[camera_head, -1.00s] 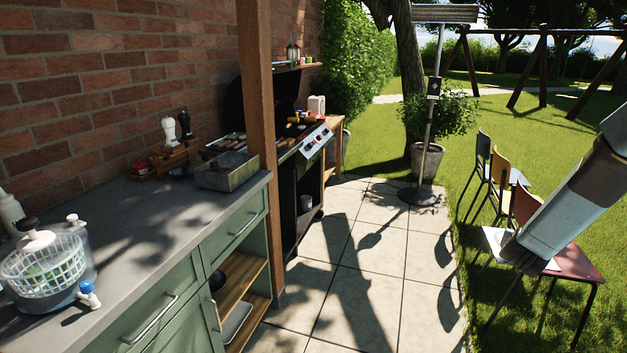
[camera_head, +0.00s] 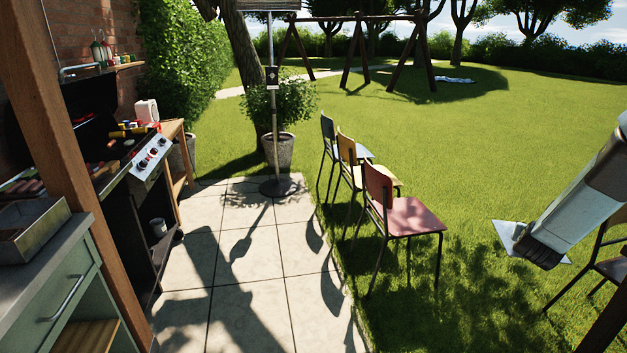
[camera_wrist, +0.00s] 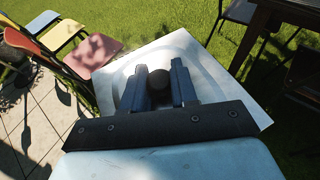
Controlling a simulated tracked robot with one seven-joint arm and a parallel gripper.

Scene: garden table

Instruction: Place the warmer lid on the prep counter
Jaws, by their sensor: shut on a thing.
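The warmer lid (camera_wrist: 209,57) is a flat, square, silvery plate with a round dark knob (camera_wrist: 159,80). In the wrist view my gripper (camera_wrist: 159,84) is shut on the knob, with one blue finger on each side of it. In the head view the lid (camera_head: 507,233) shows as pale corners around the end of my gripper (camera_head: 535,252) at right, held in the air over the grass. The prep counter (camera_head: 30,232) shows only in part, at the lower left, with a metal tray on it.
A wooden post (camera_head: 62,150) and a grill (camera_head: 140,165) stand past the counter. Several chairs, one of them red (camera_head: 410,217), stand on the grass between the counter and my gripper. A dark table (camera_wrist: 283,20) is close to the lid.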

